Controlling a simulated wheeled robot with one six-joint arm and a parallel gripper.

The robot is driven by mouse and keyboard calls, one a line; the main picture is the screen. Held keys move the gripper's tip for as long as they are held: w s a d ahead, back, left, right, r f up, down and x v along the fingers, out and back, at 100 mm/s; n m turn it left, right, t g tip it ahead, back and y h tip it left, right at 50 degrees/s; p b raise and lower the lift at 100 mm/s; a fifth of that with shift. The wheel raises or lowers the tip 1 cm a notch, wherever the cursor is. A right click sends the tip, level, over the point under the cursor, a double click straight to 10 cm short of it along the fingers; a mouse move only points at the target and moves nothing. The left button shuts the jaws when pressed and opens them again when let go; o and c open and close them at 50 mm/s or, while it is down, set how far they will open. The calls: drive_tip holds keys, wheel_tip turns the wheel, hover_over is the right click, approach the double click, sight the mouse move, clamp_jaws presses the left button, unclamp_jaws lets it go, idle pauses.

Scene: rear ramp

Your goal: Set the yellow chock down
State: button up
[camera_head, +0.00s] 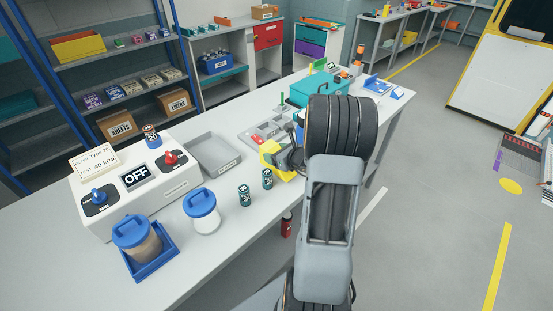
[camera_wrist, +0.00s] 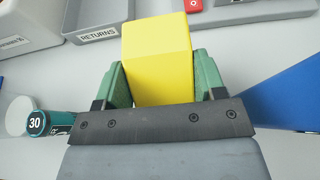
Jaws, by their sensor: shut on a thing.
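The yellow chock (camera_wrist: 157,42) is a smooth block between the green fingers of my gripper (camera_wrist: 160,78) in the wrist view. The fingers press on its left and right sides. In the head view the chock (camera_head: 273,153) shows partly over the white bench (camera_head: 230,212), beside the grey parts tray, with my gripper (camera_head: 290,158) at its right. My arm hides part of it. I cannot tell whether its underside touches the bench.
A grey tray (camera_head: 214,153) and a compartment tray (camera_head: 264,132) lie left of and behind the chock. Small dark-green cells (camera_head: 244,195) stand in front. A teal box (camera_head: 318,88) is farther back. A blue object (camera_wrist: 288,95) is close on the right in the wrist view.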

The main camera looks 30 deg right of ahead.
drive_tip(key=shift+f, duration=1.25)
drive_tip(key=shift+f, duration=0.2)
drive_tip(key=o, duration=1)
drive_tip(key=shift+r, duration=0.1)
